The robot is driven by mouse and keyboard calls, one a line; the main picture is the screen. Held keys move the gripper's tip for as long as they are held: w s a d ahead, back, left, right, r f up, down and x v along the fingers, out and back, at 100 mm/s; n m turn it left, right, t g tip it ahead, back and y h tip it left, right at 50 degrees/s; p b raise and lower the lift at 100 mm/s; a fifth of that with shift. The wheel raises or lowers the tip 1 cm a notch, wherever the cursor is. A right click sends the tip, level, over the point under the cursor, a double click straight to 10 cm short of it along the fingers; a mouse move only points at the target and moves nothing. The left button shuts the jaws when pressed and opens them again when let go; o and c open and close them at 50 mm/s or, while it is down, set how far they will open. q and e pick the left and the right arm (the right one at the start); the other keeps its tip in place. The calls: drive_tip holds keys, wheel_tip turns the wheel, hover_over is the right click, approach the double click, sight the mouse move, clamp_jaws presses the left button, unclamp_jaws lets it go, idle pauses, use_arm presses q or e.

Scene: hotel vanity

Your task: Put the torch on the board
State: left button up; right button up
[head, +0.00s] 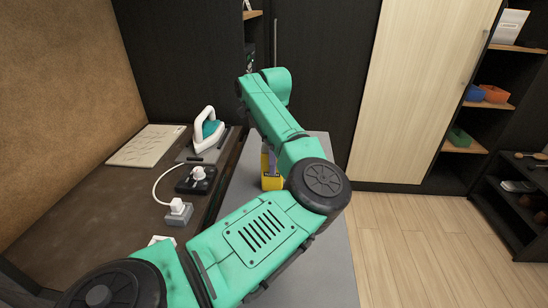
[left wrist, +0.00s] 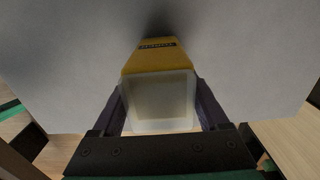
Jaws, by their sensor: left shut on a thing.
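The torch is a yellow body with a translucent pale square end (left wrist: 158,100) in the left wrist view. My left gripper (left wrist: 160,108) is shut on it, one dark finger on each side of the pale end. The yellow part points away from the camera toward a plain grey surface. I cannot tell whether the torch touches the top, or whether this grey top is the board. My right gripper is not in view.
A brown counter (head: 110,222) on the left bears a pale flat panel (head: 148,146), a white and teal iron (head: 207,131), a dark socket block (head: 196,181) and a grey plug block (head: 178,212). Shelves (head: 478,120) stand at the right; wooden floor lies open between.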

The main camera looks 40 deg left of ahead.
use_arm(q)
drive_tip(key=o, duration=1.5)
drive_tip(key=shift+d, duration=0.1)
wheel_tip(320, 180, up, 12)
drive_tip(key=shift+r, duration=0.15)
